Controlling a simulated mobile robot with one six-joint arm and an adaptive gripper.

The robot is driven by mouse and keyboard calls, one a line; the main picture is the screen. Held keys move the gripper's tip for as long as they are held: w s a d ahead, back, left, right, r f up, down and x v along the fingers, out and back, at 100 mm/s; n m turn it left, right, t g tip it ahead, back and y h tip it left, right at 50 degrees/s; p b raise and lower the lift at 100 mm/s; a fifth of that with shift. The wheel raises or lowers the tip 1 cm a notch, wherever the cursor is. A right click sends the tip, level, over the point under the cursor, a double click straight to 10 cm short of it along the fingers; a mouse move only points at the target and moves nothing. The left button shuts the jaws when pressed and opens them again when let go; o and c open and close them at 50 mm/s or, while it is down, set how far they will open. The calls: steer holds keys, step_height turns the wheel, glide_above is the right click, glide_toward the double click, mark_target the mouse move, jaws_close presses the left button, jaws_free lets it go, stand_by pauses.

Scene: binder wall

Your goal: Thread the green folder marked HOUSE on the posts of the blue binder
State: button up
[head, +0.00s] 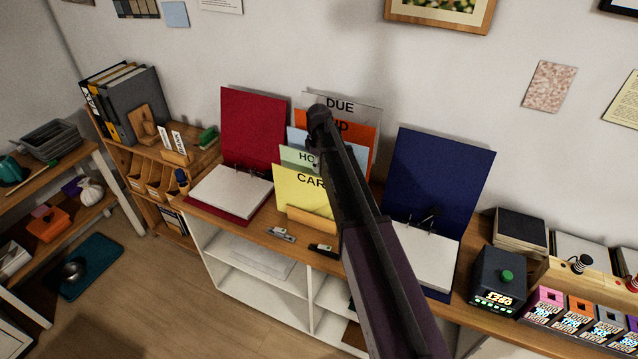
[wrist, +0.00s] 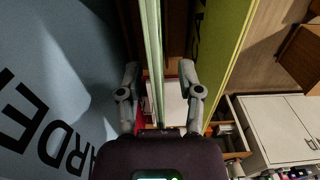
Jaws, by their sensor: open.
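The green folder (head: 292,156) stands in a stepped holder in the head view, its label cut off to "HO" by my arm. It shows edge-on in the wrist view (wrist: 152,50). My gripper (wrist: 160,72) is open there, one finger on each side of the green folder's edge; I cannot tell whether either touches it. My arm hides most of the gripper in the head view. The blue binder (head: 442,175) lies open to the right, cover leaning on the wall, white pages (head: 425,255) flat, with posts (head: 430,232) near the cover.
A yellow folder (head: 300,188) stands in front of the green one, a pale blue folder (wrist: 50,90) behind it. Orange and grey folders are farther back. A red binder (head: 252,125) lies open to the left.

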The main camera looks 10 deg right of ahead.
jaws_close()
steer(key=shift+r, duration=0.15)
stand_by(0.4)
step_height(320, 180, up, 10)
steer(key=p, duration=1)
steer(key=shift+r, duration=0.1)
steer(key=shift+f, duration=0.25)
stand_by(0.7)
steer(key=shift+f+b, duration=3.45)
steer(key=shift+f, duration=0.05)
